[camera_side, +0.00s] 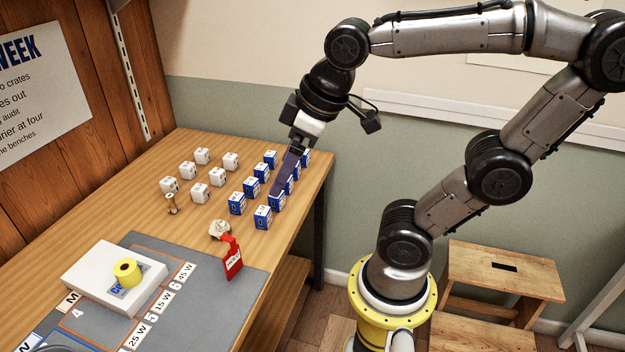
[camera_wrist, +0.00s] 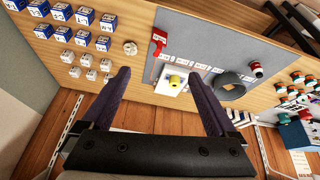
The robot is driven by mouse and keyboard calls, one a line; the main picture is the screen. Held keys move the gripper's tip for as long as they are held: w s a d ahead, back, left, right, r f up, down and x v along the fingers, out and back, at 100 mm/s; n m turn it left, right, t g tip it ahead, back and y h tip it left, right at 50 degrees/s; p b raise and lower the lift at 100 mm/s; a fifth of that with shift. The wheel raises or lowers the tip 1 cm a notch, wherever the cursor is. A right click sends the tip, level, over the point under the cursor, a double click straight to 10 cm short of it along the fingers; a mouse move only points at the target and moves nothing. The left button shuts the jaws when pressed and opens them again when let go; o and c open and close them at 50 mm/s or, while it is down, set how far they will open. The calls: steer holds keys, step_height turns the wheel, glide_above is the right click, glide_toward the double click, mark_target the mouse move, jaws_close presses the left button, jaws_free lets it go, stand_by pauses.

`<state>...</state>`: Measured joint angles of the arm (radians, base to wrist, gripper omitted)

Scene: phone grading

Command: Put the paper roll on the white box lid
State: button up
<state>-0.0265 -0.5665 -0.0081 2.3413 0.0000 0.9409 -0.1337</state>
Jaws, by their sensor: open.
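A yellow roll with a dark centre hole, which looks like the paper roll (camera_side: 127,270), stands upright on the white box lid (camera_side: 88,268) at the lower left of the side view. In the wrist view the roll (camera_wrist: 175,81) also sits on the white lid (camera_wrist: 163,87). My gripper (camera_side: 279,190) is open and empty, over the blue boxes at the table's right edge, well away from the roll. In the wrist view its two dark fingers (camera_wrist: 167,75) are spread wide with nothing held between them.
Rows of blue boxes (camera_side: 237,203) and white boxes (camera_side: 201,192) stand on the wooden table. A brass piece (camera_side: 171,204), a crumpled pale item (camera_side: 219,229) and a red tag (camera_side: 232,262) lie nearer. A grey mat (camera_side: 210,300) carries labels. A dark ring (camera_wrist: 229,86) lies on it.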

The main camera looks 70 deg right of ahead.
steer(key=shift+m+t, duration=0.3)
steer(key=shift+m, duration=0.6)
steer(key=s+f, duration=0.1)
steer(key=s, duration=0.2)
steer(key=s+f, duration=0.1)
steer(key=shift+s+d+f, duration=0.2)
steer(key=shift+d+f, duration=0.05)
steer(key=shift+f, duration=0.1)
